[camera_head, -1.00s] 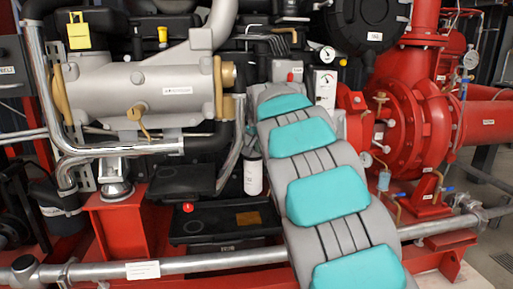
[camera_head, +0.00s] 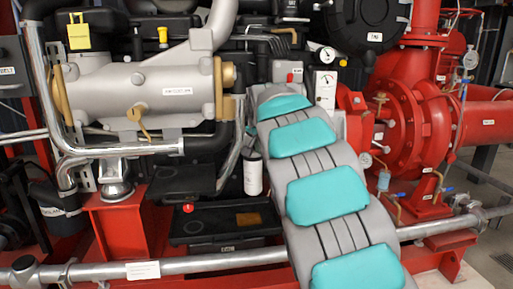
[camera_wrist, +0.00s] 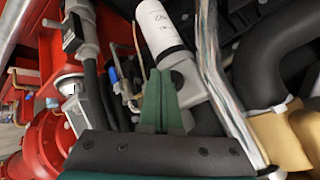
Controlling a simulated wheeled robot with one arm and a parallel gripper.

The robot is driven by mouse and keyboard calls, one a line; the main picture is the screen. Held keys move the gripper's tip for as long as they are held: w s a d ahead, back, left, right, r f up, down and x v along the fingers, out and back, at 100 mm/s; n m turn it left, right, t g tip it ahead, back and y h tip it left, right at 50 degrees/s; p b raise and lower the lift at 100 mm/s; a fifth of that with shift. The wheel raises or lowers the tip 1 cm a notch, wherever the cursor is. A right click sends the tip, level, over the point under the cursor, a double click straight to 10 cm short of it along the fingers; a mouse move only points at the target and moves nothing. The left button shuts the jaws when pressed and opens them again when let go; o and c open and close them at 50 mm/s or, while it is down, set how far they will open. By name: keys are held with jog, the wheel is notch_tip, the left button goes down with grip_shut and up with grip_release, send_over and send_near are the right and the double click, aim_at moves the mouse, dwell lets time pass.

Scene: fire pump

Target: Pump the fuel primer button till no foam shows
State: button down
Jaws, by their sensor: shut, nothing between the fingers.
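My gripper (camera_wrist: 163,95) shows in the wrist view as two green fingers, shut with nothing between them. Its tips are close in the picture to a grey housing (camera_wrist: 190,88) below a white filter canister (camera_wrist: 160,25). A dark round spot (camera_wrist: 177,77) on that housing is just beside the fingertips; I cannot tell whether it is the primer button, or whether the fingers touch it. In the head view my arm hides the gripper. The white canister (camera_head: 253,176) stands to the left of my arm. I cannot make out any foam.
A chrome pipe (camera_wrist: 220,75) runs close to the right of the gripper in the wrist view, with a thick black hose (camera_wrist: 262,60) beyond it. The red pump (camera_head: 410,135) is right of my arm. A long grey pipe (camera_head: 205,262) crosses low in front.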

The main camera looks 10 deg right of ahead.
jog(key=shift+w, duration=0.35)
jog(key=shift+w+p, duration=0.75)
jog(key=shift+w, duration=0.1)
dwell(1.0)
jog(key=shift+s, duration=0.2)
jog(key=shift+s+b, duration=0.65)
jog(key=shift+s, duration=0.45)
jog(key=s+b, duration=0.2)
jog(key=s, duration=0.3)
jog(key=shift+r, duration=0.1)
dwell(2.7)
